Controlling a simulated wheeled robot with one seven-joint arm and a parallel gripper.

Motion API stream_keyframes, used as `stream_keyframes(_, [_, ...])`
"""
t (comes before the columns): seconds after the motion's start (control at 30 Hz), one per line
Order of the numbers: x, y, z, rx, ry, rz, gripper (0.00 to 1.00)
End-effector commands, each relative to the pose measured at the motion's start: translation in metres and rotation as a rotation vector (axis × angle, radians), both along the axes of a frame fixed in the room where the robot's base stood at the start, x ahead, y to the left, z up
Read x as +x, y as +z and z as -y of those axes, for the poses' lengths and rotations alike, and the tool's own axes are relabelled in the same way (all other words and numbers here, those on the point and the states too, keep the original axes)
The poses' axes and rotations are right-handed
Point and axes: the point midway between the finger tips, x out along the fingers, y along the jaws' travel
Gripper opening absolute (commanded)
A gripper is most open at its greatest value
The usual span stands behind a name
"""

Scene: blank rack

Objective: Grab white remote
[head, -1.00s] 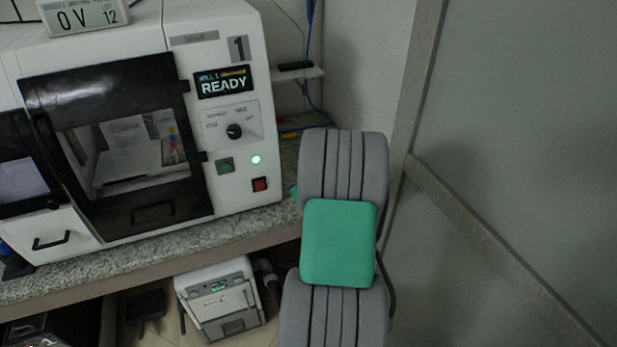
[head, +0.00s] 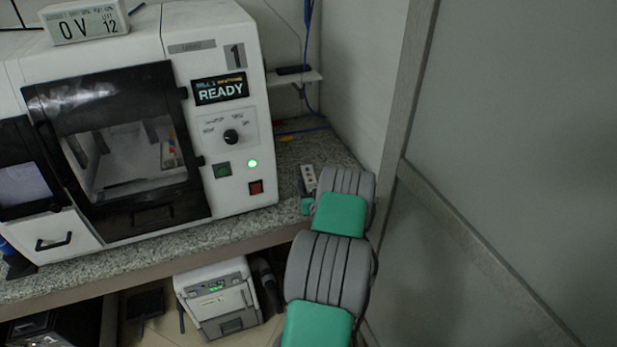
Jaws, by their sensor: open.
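A small white remote (head: 308,178) with dark and coloured buttons shows on the granite counter, between the machine's right side and my arm. Its lower end is close to a small green and grey part of my arm. I cannot tell whether the two touch. My arm reaches from the bottom of the view up over the counter edge, and its last visible links lie just right of the remote. My gripper's fingers are hidden behind these links, so their distance to the remote does not show.
A white machine (head: 232,165) with a "READY" display fills the counter's left side. A grey partition (head: 500,150) stands close on the right. A small shelf (head: 300,77) with a dark item and cables is at the back. A white device (head: 217,297) stands below the counter.

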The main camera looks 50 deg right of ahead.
Motion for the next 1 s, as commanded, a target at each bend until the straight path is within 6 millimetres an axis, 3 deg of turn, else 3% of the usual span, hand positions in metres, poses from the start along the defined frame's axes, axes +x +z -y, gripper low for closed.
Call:
stream_keyframes(0.13, [0.017, -0.002, 0.013, 0.001, 0.003, -0.002, 0.69])
stream_keyframes(0.37, [0.018, -0.003, 0.015, 0.001, 0.001, -0.001, 0.69])
stream_keyframes(1.0, [0.018, -0.003, 0.015, 0.001, 0.001, -0.002, 0.17])
